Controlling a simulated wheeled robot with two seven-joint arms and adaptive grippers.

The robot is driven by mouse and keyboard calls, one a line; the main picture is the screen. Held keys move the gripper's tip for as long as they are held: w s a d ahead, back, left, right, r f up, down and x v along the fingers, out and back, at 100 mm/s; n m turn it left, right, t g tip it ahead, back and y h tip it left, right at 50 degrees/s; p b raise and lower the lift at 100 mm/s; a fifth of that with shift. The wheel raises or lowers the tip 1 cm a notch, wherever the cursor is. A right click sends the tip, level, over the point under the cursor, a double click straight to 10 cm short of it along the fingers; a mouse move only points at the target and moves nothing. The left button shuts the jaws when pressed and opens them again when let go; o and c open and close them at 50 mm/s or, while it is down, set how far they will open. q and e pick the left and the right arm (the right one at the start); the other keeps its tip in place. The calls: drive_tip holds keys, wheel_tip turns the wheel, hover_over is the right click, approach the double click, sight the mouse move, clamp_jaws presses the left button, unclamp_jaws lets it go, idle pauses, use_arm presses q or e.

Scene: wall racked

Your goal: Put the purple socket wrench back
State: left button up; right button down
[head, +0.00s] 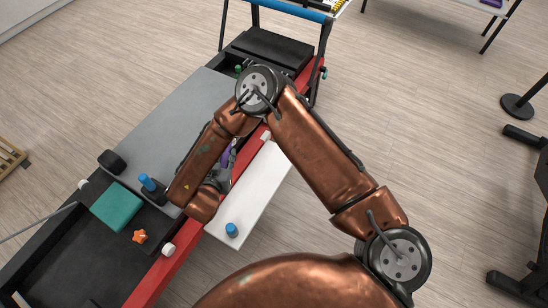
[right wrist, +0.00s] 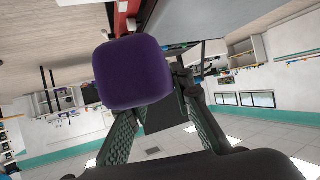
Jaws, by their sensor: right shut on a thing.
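The purple socket wrench (right wrist: 135,72) fills much of the right wrist view as a rounded purple block close to the camera. In the head view only a small purple part of it (head: 228,154) shows beside my forearm. My right gripper (head: 225,170) is shut on it, over the seam between the grey bench top and the white board. The green-grey fingers (right wrist: 158,120) reach up to the purple block, which hides their tips. My forearm covers most of the gripper from above. I cannot tell whether the wrench touches a surface. My left gripper is not in view.
The red-edged bench (head: 165,262) has a grey top (head: 165,120) that is largely clear. A teal block (head: 117,206), an orange knob (head: 139,237) and a blue-topped item (head: 149,185) are at its near end. A blue cylinder (head: 231,230) stands on the white board (head: 262,190).

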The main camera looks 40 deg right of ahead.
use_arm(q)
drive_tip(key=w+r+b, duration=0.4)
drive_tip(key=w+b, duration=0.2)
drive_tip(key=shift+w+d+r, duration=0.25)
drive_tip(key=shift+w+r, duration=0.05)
use_arm(e)
drive_tip(key=w+d+f+m+g+h, duration=0.3)
drive_tip(key=w+d+f+m+g, duration=0.1)
drive_tip(key=w+d+f, duration=0.8)
drive_tip(key=d+f, duration=0.1)
drive_tip(key=d, duration=0.2)
drive_tip(key=shift+w+m+h, duration=0.3)
drive_tip(key=shift+m+h, duration=0.1)
drive_tip(key=shift+a, duration=0.1)
